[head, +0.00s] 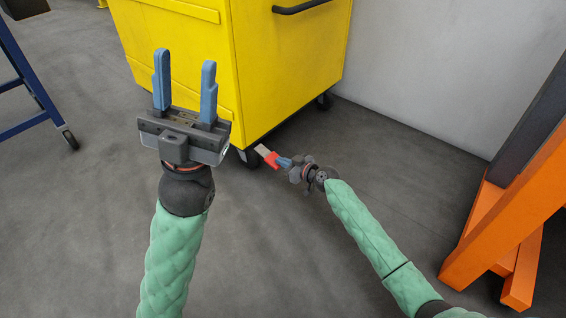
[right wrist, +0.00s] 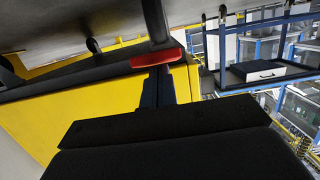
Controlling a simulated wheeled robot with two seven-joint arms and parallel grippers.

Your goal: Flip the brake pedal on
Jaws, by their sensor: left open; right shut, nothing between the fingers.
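The brake pedal is a red-ended lever (head: 271,160) at the caster under the near bottom corner of the yellow cart (head: 290,60). The red part (right wrist: 158,59) also shows in the right wrist view, just beyond my fingertips. My right gripper (head: 283,161) is shut and empty, low by the floor, with its blue fingertips at the red pedal end. I cannot tell whether they touch it. My left gripper (head: 184,85) is open and empty, raised in front of the yellow cart, its two blue fingers apart. Much of the caster by the pedal is hidden.
An orange frame (head: 500,235) stands at the right. A blue frame on a wheel (head: 25,95) stands at the left. A pale wall (head: 440,70) is behind the cart. Grey floor (head: 270,250) between my arms is clear. The cart has a black handle (head: 298,7).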

